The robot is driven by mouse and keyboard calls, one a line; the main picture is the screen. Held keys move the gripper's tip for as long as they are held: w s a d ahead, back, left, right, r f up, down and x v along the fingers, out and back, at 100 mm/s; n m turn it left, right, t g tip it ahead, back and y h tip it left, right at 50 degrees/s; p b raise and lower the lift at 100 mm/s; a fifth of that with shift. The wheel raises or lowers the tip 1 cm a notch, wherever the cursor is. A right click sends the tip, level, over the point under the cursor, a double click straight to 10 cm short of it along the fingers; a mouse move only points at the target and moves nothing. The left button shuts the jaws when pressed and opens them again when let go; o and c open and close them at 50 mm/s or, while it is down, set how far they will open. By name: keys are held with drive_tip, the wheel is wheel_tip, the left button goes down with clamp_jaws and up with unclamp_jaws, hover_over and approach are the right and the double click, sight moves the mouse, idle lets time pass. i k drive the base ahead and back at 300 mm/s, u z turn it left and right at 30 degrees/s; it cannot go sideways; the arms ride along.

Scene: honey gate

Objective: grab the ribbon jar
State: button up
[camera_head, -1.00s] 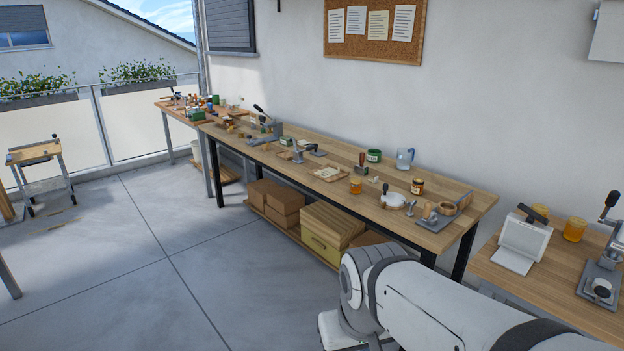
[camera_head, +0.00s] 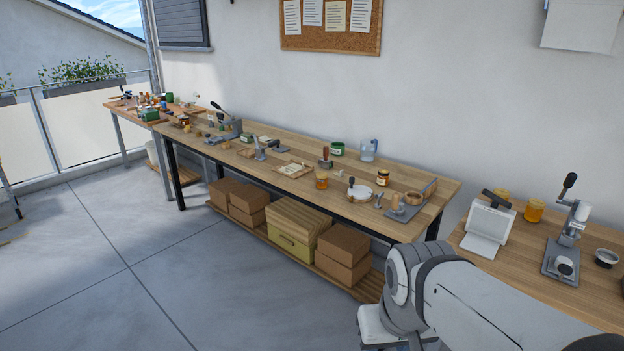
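Several small honey jars are in view, and I cannot tell at this size which one bears a ribbon. A jar with a dark lid and a pale band (camera_head: 383,177) stands towards the back of the long wooden bench (camera_head: 420,180). An amber jar (camera_head: 321,181) stands near its front edge. My white arm crosses the lower right, well short of the jars on the bench. My gripper's fingers are not visible.
The right table (camera_head: 590,304) also bears a white stand (camera_head: 490,223) and a grey lever press (camera_head: 562,250). Tools, a green tin (camera_head: 338,149) and a clear jug (camera_head: 369,150) crowd the bench. Boxes (camera_head: 343,246) fill its lower shelf. The grey floor (camera_head: 130,260) at left is clear.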

sight(322, 181)
drive_tip(key=z, duration=0.2)
drive_tip(key=k, duration=0.4)
drive_tip(key=u, duration=0.75)
drive_tip(key=i, duration=3.15)
drive_tip(key=z, duration=1.25)
drive_tip(key=i, duration=0.5)
drive_tip(key=z, duration=0.05)
drive_tip(key=k, duration=0.75)
drive_tip(key=z, duration=0.2)
drive_tip(key=i, duration=0.65)
drive_tip(key=z, duration=0.05)
